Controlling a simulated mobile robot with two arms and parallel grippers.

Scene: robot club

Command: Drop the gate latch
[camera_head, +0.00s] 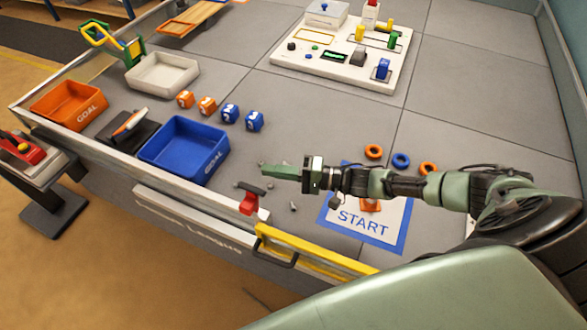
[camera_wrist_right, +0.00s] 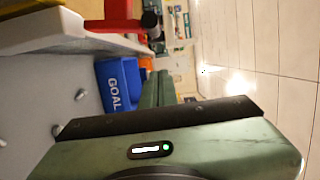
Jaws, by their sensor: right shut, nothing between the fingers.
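The gate latch (camera_head: 249,203) is a red tab with a dark bar, mounted at the end of the white front wall. The gate (camera_head: 318,250) has a yellow top rail and a dark handle, and stands beside that wall end. I cannot tell whether the latch sits across the gate. My right gripper (camera_head: 268,172) is shut and empty, just above and to the right of the latch, apart from it. In the right wrist view its green fingers (camera_wrist_right: 155,90) lie together, and the red latch (camera_wrist_right: 118,12) shows at the top. My left gripper is out of view.
A blue GOAL bin (camera_head: 185,150) stands left of the gripper. Several numbered cubes (camera_head: 229,113) lie behind it. A blue-edged START mat (camera_head: 400,225) and several rings (camera_head: 401,160) are on the right. Small screws (camera_head: 293,206) lie near the gate. A white control board (camera_head: 340,50) stands behind.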

